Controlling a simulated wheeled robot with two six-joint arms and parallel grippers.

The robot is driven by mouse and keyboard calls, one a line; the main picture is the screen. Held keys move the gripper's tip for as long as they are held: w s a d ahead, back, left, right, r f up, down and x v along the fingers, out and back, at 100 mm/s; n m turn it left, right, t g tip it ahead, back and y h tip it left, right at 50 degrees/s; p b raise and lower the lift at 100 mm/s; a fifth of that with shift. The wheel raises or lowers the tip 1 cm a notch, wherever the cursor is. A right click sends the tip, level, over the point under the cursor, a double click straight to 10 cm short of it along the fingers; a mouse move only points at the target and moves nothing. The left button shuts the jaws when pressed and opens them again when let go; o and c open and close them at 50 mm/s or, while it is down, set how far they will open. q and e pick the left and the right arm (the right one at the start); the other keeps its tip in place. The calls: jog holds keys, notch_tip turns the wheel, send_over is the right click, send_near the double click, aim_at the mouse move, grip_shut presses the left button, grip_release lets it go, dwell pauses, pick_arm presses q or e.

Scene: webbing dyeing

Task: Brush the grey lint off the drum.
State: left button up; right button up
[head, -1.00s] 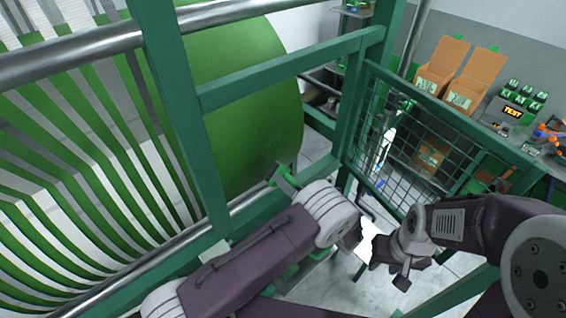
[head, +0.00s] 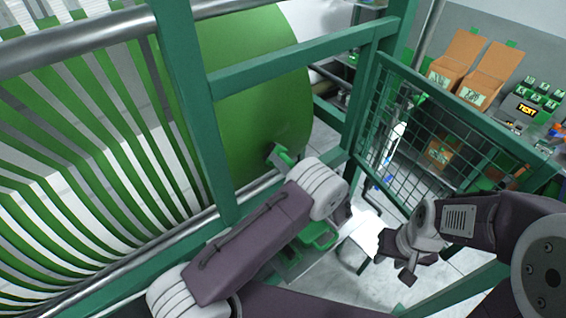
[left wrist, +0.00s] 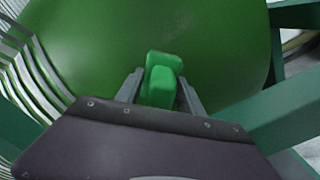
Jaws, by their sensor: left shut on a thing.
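The big green drum (head: 262,85) stands behind the green frame and also fills the top of the left wrist view (left wrist: 110,45). My left gripper (head: 280,160) is at the drum's lower right. In the left wrist view my left gripper (left wrist: 160,90) is shut on a green block-shaped tool (left wrist: 161,82), seemingly the brush. The tool overlaps the drum face; I cannot tell whether it touches. Its working side is hidden. No grey lint is clearly visible, only a faint dull patch high on the drum in the wrist view. My right gripper (head: 398,265) hangs away from the drum, its opening unclear.
Green frame posts and a rail (head: 300,60) cross in front of the drum. Green webbing strips (head: 70,180) run at left beside metal rollers (head: 75,52). A mesh gate (head: 420,140) stands at right. Cardboard boxes (head: 485,75) stand on a bench behind.

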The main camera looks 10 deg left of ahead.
pick_arm(q)
jog(key=shift+x, duration=1.2)
